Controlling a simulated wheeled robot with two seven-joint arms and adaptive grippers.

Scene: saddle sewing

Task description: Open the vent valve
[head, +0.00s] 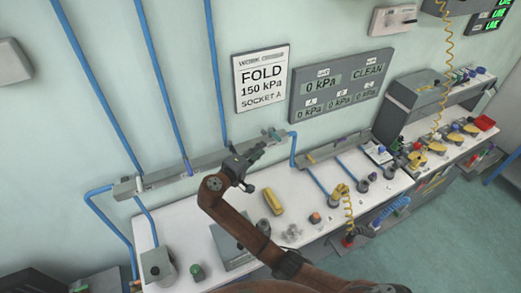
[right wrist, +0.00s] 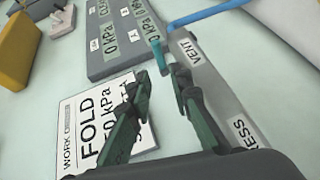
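The vent valve's teal handle (right wrist: 159,57) stands up beside the VENT label (right wrist: 186,48) in the right wrist view. It sits at the right end of the grey wall manifold (head: 215,163). My right gripper (right wrist: 161,76) is open, with its dark fingers apart and the handle between or just beyond the tips; I cannot tell if either finger touches it. In the head view my right gripper (head: 258,150) is at the manifold's right part and hides some of it. My left gripper is not in view.
A FOLD 150 kPa sign (head: 262,78) and a gauge panel (head: 338,85) reading 0 kPa hang on the wall above. Blue pipes run to the manifold. The white bench (head: 310,238) below holds a yellow block (head: 272,201) and several small parts.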

